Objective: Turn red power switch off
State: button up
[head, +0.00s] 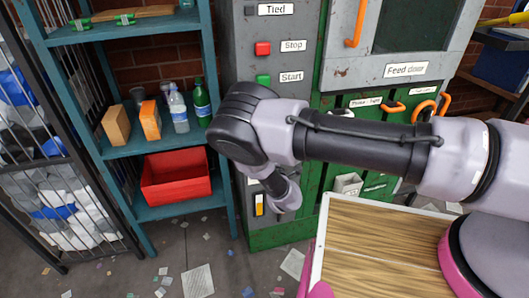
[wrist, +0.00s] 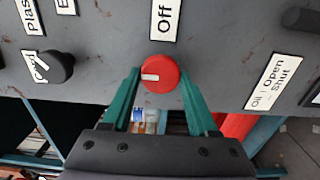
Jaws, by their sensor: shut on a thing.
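The red power switch (wrist: 165,68) is a round red knob on the grey panel, near the middle of the wrist view. Its white mark lies on the knob's left side in that picture. An "Off" label (wrist: 165,18) is directly above it there, turned sideways. My gripper (wrist: 159,77) has its two green fingers on either side of the knob and is shut on it. In the head view my arm covers the switch and the gripper, so neither can be seen there.
A black knob (wrist: 55,66) sits left of the switch, and another dark control (wrist: 302,19) is at the upper right. In the head view the grey cabinet carries a red Stop button (head: 263,48) and a green Start button (head: 263,79). A blue shelf (head: 150,144) stands left.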

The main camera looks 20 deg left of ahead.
dwell(0.5)
jog(key=o, duration=1.3)
jog(key=shift+o, duration=0.2)
